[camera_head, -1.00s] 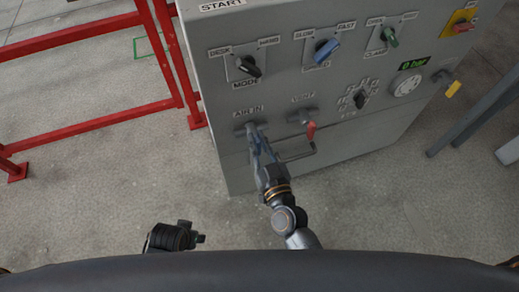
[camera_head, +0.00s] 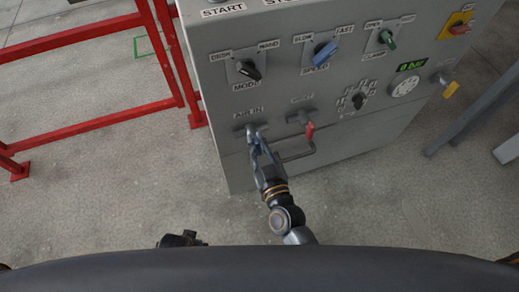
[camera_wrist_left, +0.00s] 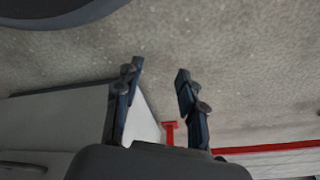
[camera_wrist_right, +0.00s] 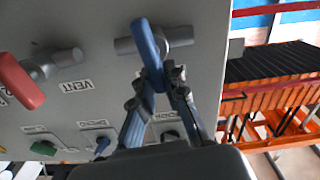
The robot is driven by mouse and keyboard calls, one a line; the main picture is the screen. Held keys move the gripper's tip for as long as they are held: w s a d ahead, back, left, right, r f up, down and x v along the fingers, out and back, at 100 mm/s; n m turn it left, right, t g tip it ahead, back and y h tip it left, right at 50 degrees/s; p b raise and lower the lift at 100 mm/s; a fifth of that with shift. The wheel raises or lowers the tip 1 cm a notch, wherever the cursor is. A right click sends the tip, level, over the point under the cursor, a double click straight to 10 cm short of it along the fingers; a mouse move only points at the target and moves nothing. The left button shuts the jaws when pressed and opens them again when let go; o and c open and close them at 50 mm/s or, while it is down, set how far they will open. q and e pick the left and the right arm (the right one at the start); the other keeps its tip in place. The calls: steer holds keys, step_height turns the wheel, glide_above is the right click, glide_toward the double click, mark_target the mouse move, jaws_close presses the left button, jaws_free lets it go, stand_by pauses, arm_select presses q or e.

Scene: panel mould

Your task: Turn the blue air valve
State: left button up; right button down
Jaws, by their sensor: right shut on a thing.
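The blue air valve handle (camera_wrist_right: 147,50) shows in the right wrist view, on a grey pipe stub (camera_wrist_right: 180,38) of the grey panel. My right gripper (camera_wrist_right: 156,84) is shut on the handle, with a finger on each side. In the head view my right gripper (camera_head: 258,146) reaches the valve under the AIR IN label (camera_head: 249,113); the handle itself is mostly hidden there. My left gripper (camera_wrist_left: 160,75) has its fingers apart and is empty, pointing at the floor beside the grey cabinet. In the head view only part of my left arm shows at the bottom.
Right of the AIR IN valve is the red vent handle (camera_head: 310,131), with a bar handle (camera_head: 298,153) below. Above are the black mode knob (camera_head: 249,70), blue speed knob (camera_head: 325,53) and green clamp knob (camera_head: 387,39). The gauge display (camera_head: 411,66) reads 0 bar. A red rail (camera_head: 100,118) stands left.

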arm_select(q)
steer(key=s+f+p, duration=0.2)
steer(key=s+f, duration=0.3)
steer(key=f, duration=0.1)
steer(key=shift+s+a+g, duration=0.3)
steer(key=shift+a, duration=0.1)
arm_select(e)
steer(key=shift+s+a+f+n, duration=0.1)
steer(key=shift+a+n, duration=0.1)
steer(key=shift+n, duration=0.7)
steer(key=shift+s+a+f+n, duration=0.1)
steer(key=shift+a+n, duration=0.1)
steer(key=shift+n, duration=0.7)
arm_select(q)
steer(key=s+f, duration=0.1)
steer(key=s+f+p, duration=0.1)
steer(key=s, duration=0.1)
steer(key=s+p, duration=0.1)
steer(key=shift+s+a+f, duration=0.4)
arm_select(e)
steer(key=n, duration=0.3)
steer(key=shift+s+a+f+n, duration=0.1)
steer(key=shift+a+f+n, duration=0.15)
steer(key=shift+a+n, duration=0.05)
